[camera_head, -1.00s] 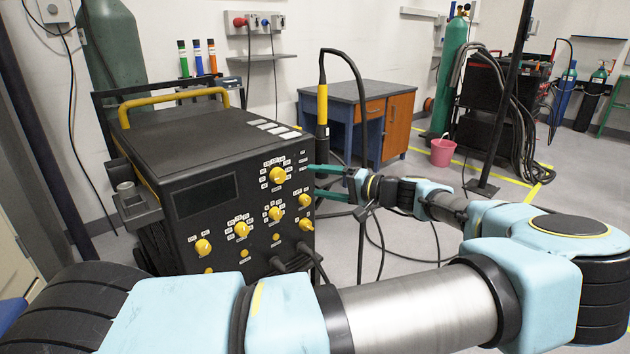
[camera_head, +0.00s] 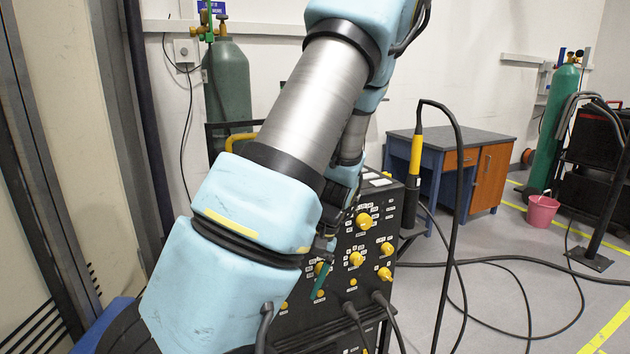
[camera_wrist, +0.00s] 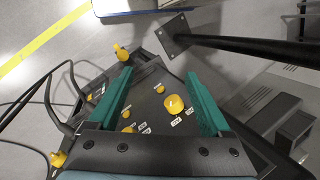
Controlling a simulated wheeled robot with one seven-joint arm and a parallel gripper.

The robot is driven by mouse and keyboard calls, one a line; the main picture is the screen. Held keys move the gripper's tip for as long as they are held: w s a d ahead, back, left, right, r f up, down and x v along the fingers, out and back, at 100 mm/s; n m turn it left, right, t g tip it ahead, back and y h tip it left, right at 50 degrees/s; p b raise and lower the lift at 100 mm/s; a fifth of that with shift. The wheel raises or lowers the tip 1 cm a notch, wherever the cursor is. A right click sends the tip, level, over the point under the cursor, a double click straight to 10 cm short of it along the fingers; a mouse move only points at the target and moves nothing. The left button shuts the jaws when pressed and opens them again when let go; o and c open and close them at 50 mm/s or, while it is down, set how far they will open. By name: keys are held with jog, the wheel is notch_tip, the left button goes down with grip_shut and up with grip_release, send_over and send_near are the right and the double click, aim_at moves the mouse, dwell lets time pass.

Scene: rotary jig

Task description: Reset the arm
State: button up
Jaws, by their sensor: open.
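My arm is raised and folded in the head view, its light blue and silver links crossing the left and middle of the picture. My gripper (camera_head: 320,282) hangs in front of the black machine's knob panel (camera_head: 350,290), partly hidden by the arm; only a teal finger shows clearly. In the wrist view my gripper (camera_wrist: 159,74) has its two teal fingers wide apart with nothing between them. The panel with yellow knobs lies beyond the fingers; a large yellow knob (camera_wrist: 174,103) shows between them. I cannot tell the distance to the panel.
A yellow-and-black torch (camera_head: 416,155) with a looping cable stands at the machine's right side. Cables lie on the floor. A desk (camera_head: 455,142), a pink bucket (camera_head: 542,211) and a green cylinder (camera_head: 560,125) are behind. The floor at right has free room.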

jog(key=s+a+r+t+h, duration=0.2)
jog(key=s+r, duration=0.4)
jog(key=r, duration=0.5)
jog(key=shift+a+n+t+h+p, duration=0.4)
jog(key=shift+a+h, duration=0.3)
jog(key=shift+h, duration=0.4)
jog(key=shift+c, duration=0.3)
